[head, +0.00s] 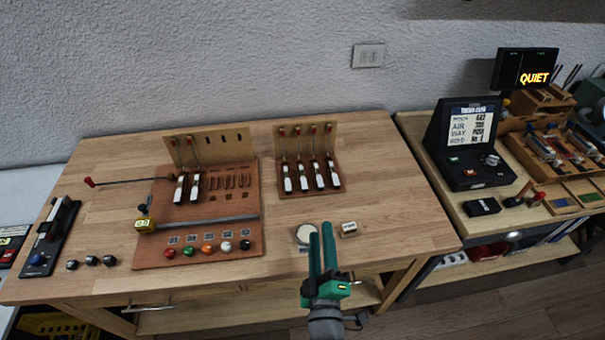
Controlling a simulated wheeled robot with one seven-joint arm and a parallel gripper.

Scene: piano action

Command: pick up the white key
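Several white keys (303,178) stand in a row in the brown rack (333,143) at the back middle of the table. Two more white keys (195,187) sit at the left of the brown board (236,200). I cannot tell which one is the task's white key. My gripper (320,234), with green fingers, is over the table's front edge, in front of the rack and apart from all the keys. Its fingers stand a little apart with nothing visible between them.
A round pale disc (306,234) and a small labelled block (348,229) lie beside my gripper. Coloured knobs (208,249) line the board's front. A metal bar (205,222) with a yellow gauge (145,225) crosses the board. The table (400,205) is clear right of the rack.

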